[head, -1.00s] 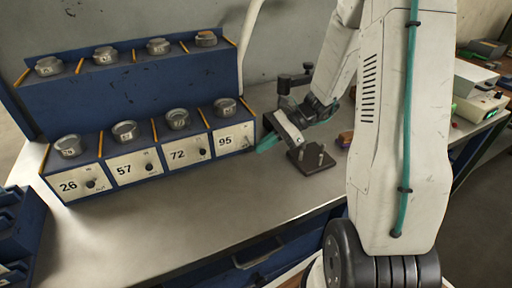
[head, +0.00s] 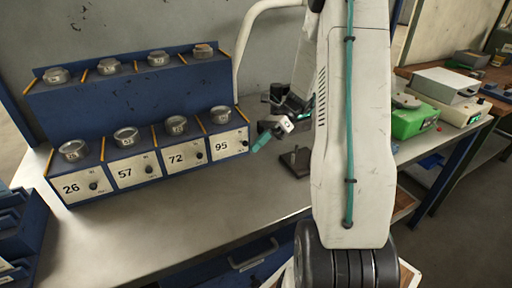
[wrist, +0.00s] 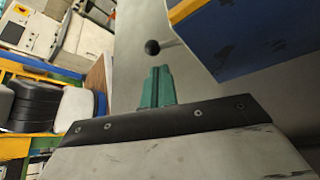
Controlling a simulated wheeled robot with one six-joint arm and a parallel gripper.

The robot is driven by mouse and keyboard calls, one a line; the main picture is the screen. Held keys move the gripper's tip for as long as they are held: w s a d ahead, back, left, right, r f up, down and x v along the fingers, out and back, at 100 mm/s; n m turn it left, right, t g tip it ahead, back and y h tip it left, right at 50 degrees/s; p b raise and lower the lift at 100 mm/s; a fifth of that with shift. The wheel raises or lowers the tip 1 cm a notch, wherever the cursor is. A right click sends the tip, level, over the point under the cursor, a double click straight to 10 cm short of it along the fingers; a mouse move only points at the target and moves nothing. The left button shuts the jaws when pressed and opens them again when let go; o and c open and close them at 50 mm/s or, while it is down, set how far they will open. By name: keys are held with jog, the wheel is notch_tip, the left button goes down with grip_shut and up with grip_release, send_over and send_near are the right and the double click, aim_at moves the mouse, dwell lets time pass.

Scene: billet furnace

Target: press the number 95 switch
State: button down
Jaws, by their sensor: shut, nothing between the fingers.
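The number 95 switch (head: 240,143) is a small black knob on the white plate marked 95, rightmost in the lower row of a blue stepped rack. My gripper (head: 261,142), with teal fingers, is just right of that plate in the head view. In the wrist view, the shut, empty fingers (wrist: 157,82) point toward a black ball-ended lever (wrist: 153,47), which sticks out beside a blue casing with a yellow edge. It looks like the 95 switch. A small gap shows between fingertips and ball; the depth between them is hard to judge.
Plates 26 (head: 80,186), 57 (head: 132,170) and 72 (head: 184,156) with similar knobs stand left of 95. A dark block with pegs (head: 295,161) stands on the bench right of my gripper. The bench (head: 190,215) in front of the rack is clear.

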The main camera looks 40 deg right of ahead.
jog(key=shift+r, duration=0.1)
jog(key=shift+r, duration=0.7)
jog(key=shift+r, duration=0.35)
jog(key=s+a+r, duration=0.2)
jog(key=s, duration=0.5)
jog(key=s+a+r, duration=0.2)
jog(key=s+a, duration=0.1)
jog(key=s, duration=0.5)
jog(key=shift+r, duration=0.15)
jog(key=shift+a, duration=0.1)
